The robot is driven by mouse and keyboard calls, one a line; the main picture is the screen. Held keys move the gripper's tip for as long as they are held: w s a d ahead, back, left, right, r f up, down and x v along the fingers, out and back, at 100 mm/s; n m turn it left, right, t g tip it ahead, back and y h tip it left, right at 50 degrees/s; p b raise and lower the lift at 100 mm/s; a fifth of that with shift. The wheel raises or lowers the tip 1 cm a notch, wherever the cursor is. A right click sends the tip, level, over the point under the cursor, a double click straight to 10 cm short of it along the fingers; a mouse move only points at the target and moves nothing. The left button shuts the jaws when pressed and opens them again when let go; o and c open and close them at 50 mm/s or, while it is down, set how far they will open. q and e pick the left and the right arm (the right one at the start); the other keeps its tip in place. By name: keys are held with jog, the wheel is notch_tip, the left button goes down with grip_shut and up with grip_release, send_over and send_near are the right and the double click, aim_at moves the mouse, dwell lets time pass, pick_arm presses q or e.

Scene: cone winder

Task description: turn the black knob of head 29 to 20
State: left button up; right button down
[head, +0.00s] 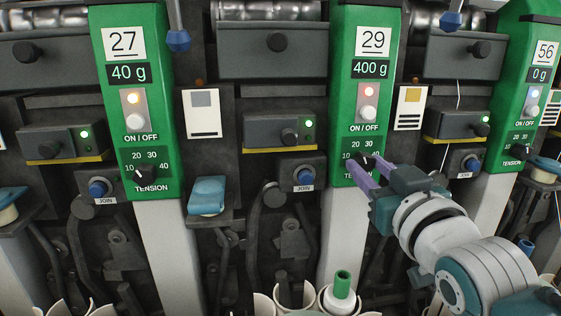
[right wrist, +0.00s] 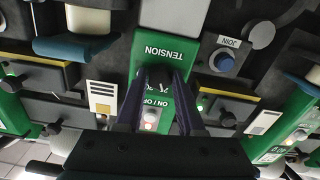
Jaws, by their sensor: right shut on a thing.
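Head 29 is the green panel (head: 343,100) right of centre in the head view, with 29 and a 400 g display. Its black knob (head: 366,160) sits on the TENSION dial low on the panel. My right gripper (head: 364,168) reaches it from the lower right, its purple fingers shut on the knob. The upside-down right wrist view shows the knob (right wrist: 157,74) between the two fingertips, under the word TENSION. The fingers hide much of the dial, so I cannot read the knob's pointer. My left gripper is in neither view.
Head 27 (head: 112,90) stands to the left, reading 40 g, and head 56 (head: 530,90) to the right, reading 0 g. A blue JOIN button (head: 304,177) lies left of head 29's dial. A green-topped white tube (head: 342,285) stands below.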

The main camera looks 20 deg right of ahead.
jog(key=shift+f, duration=0.1)
jog(key=c, duration=0.5)
grip_release()
jog(key=v, duration=1)
jog(key=shift+p, duration=0.3)
jog(key=shift+w, duration=0.1)
